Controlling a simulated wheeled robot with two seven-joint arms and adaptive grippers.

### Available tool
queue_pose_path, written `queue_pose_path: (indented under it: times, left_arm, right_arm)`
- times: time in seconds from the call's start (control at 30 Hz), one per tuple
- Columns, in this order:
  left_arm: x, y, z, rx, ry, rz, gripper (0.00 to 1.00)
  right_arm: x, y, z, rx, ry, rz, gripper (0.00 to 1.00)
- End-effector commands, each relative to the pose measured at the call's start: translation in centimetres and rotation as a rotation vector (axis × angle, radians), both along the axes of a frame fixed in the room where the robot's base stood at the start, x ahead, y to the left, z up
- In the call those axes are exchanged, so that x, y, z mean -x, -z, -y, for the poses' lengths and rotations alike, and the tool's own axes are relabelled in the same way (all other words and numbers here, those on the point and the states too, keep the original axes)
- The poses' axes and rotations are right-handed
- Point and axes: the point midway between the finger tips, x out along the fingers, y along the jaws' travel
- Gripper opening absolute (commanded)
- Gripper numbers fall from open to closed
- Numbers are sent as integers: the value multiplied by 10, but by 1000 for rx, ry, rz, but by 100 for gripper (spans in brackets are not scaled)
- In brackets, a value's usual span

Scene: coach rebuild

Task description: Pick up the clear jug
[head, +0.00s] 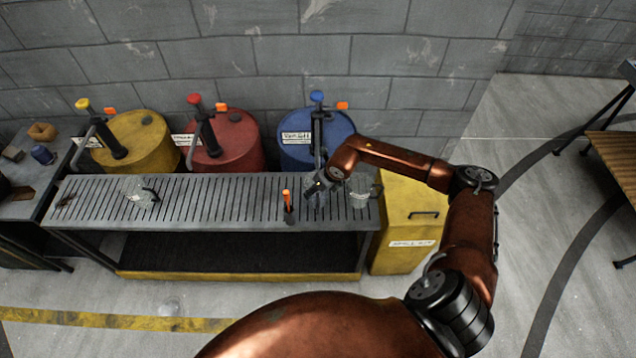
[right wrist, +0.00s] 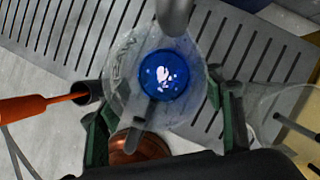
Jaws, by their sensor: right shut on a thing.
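In the right wrist view a clear jug (right wrist: 128,85) with blue liquid (right wrist: 165,75) in its bottom stands between the green fingers of my right gripper (right wrist: 163,112). The gripper is shut on it. A grey spout end (right wrist: 173,14) shows at the jug's far rim. In the head view my right gripper (head: 319,188) is in front of the blue drum (head: 333,150) and largely hides the jug. I cannot tell whether the jug touches the grate. Other clear jugs stand on the grate at left (head: 138,191) and right (head: 360,194). My left gripper is not in view.
An orange-handled tool (head: 287,200) stands in a dark holder close left of my right gripper. The slatted grate (head: 220,205) is mostly bare. Yellow (head: 140,140) and red (head: 230,143) drums with pumps stand behind it. A yellow bin (head: 410,225) is at right.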

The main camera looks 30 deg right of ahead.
Motion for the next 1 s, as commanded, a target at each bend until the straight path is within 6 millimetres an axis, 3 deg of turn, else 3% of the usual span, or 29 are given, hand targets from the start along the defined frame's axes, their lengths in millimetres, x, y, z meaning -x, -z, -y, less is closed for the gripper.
queue_pose_path:
  times: [0.6, 1.0]
  left_arm:
    - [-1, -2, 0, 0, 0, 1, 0]
    - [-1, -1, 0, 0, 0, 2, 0]
  right_arm:
    - [70, 0, -44, -1, -3, 1, 24]
    - [103, 0, -63, 0, -2, 0, 24]
